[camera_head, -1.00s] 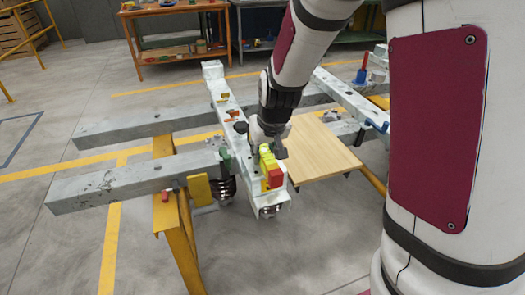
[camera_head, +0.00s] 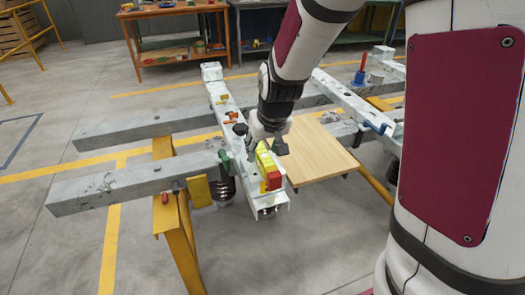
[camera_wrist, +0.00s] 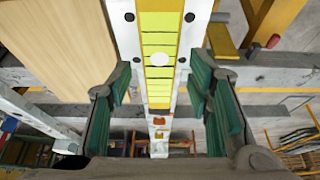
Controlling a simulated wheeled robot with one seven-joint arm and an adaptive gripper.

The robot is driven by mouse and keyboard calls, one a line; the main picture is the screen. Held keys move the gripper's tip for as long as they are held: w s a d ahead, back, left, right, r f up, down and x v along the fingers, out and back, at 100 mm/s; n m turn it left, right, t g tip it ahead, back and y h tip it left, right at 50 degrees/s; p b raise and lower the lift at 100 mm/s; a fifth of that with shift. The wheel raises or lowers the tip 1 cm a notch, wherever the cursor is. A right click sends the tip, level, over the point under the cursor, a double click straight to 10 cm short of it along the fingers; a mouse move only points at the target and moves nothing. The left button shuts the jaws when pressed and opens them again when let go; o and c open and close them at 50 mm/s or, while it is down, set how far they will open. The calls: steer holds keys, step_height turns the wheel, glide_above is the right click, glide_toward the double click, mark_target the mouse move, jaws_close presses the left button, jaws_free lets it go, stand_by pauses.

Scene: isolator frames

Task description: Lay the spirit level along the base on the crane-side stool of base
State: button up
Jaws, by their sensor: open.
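The yellow spirit level (camera_head: 264,161), with a red end, lies lengthwise on the near end of a pale metal beam, the stool (camera_head: 225,98). In the wrist view the level (camera_wrist: 159,80) is a long yellow strip running along the stool's pale top (camera_wrist: 122,30). My gripper (camera_head: 268,143) is over the far part of the level. In the wrist view my gripper (camera_wrist: 160,88) is open, with one green-padded finger on each side of the level and a gap to both. Nothing is held. The arm hides part of the stool.
A wooden board (camera_head: 318,150) lies right of the stool. Two long grey beams (camera_head: 120,183) cross beneath on yellow supports (camera_head: 181,235). A second pale crosspiece (camera_head: 345,95) at right carries a red-and-blue item (camera_head: 361,70). Workbenches (camera_head: 175,45) stand behind. Floor in front is clear.

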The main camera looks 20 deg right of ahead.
steer(key=p+v, duration=0.2)
steer(key=v, duration=0.7)
steer(key=s+r+g, duration=0.1)
steer(key=s+r, duration=0.2)
steer(key=s, duration=1.1)
steer(key=s+r, duration=0.3)
steer(key=s, duration=1)
steer(key=shift+s+r+g, duration=0.35)
steer(key=shift+s+g, duration=0.05)
steer(key=shift+d, duration=0.1)
step_height(320, 180, up, 8)
steer(key=t+p, duration=0.1)
steer(key=p, duration=0.5)
steer(key=shift+t+p, duration=0.3)
steer(key=shift+p, duration=0.1)
steer(key=shift+r, duration=0.15)
